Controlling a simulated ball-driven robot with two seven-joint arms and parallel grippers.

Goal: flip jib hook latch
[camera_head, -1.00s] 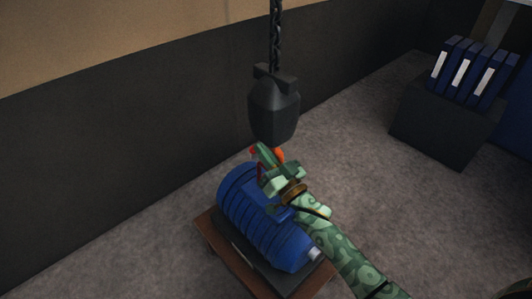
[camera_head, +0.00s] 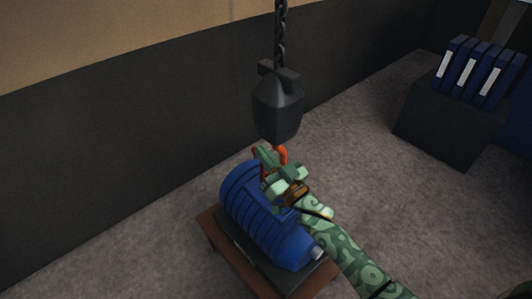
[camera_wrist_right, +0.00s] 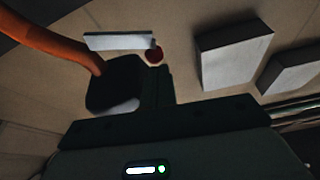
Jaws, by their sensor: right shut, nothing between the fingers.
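The orange hook (camera_head: 282,153) hangs under a dark hook block (camera_head: 277,106) on a chain. Only a short curved part shows in the head view; my right gripper hides the rest. My right gripper (camera_head: 267,158) is shut and empty, close beside the hook and just above the blue motor. A thin red part (camera_head: 262,172), perhaps the latch, shows at the gripper's left side. In the right wrist view, the orange hook (camera_wrist_right: 50,42) curves in from the upper left, behind dark finger parts. A small red round piece (camera_wrist_right: 154,55) shows near them. My left gripper is out of view.
A blue ribbed motor (camera_head: 252,213) lies under the hook on a dark slab on a brown low stand (camera_head: 212,232). A dark box (camera_head: 447,120) with blue binders (camera_head: 470,72) stands at the right. A dark-panelled wall is behind; the floor between is clear.

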